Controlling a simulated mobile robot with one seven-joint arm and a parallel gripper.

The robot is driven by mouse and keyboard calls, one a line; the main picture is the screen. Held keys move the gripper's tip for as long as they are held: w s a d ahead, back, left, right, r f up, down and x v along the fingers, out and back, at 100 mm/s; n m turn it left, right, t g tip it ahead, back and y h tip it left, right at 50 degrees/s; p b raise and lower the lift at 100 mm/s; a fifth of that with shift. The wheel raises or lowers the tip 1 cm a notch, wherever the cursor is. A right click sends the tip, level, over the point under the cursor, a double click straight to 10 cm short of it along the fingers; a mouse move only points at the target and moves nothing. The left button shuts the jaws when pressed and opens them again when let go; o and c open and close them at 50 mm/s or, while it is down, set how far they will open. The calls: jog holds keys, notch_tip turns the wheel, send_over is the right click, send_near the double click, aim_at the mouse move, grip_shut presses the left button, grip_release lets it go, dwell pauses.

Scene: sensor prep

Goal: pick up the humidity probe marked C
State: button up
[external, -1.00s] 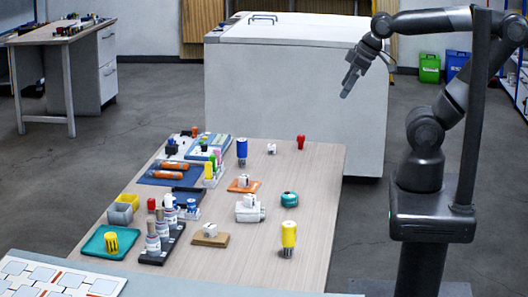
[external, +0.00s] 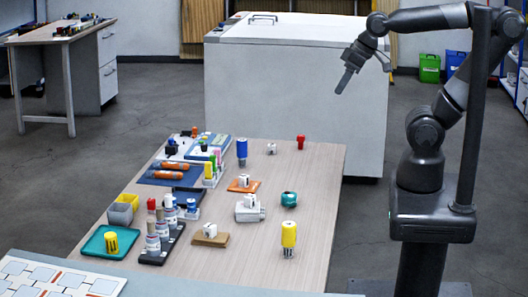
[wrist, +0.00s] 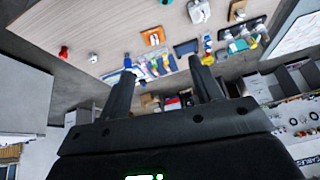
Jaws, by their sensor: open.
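No letter C is readable in either view, so I cannot tell which piece is the humidity probe marked C. Small white pieces stand on the table: one bare at the back (external: 271,148), one on an orange base (external: 243,180), one on a grey-white block (external: 249,201) and one on a wooden block (external: 211,230). The bare white piece also shows in the wrist view (wrist: 93,58). My gripper (external: 343,83) is open and empty, high in the air beyond the table's back right. Its two fingers (wrist: 160,72) show apart in the wrist view.
The wooden table (external: 300,165) also bears a red piece (external: 301,142), a blue-topped cylinder (external: 242,152), a teal round piece (external: 289,199), a yellow-topped cylinder (external: 288,236) and bottles in a dark rack (external: 176,235). A large white cabinet (external: 290,95) stands behind. The table's right side is fairly clear.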

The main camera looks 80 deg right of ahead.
jog(key=w+d+f+m, duration=0.2)
jog(key=w+d+m, duration=0.1)
jog(key=w+m, duration=0.85)
jog(key=m+g, duration=0.1)
jog(key=m, duration=2.3)
send_over(240, 149)
jog(key=s, duration=0.3)
notch_tip(240, 149, down, 19)
jog(key=shift+m+h, duration=0.25)
jog(key=shift+h, duration=0.05)
jog(key=x, duration=0.2)
jog(key=d+x, duration=0.1)
jog(key=x, duration=0.2)
jog(key=shift+d+f, duration=0.1)
jog(key=shift+f, duration=0.1)
jog(key=shift+s+x, duration=0.15)
jog(key=shift+x, duration=1.3)
jog(key=shift+s+x, duration=0.15)
jog(key=shift+x, duration=1.3)
jog(key=shift+d+f, duration=0.15)
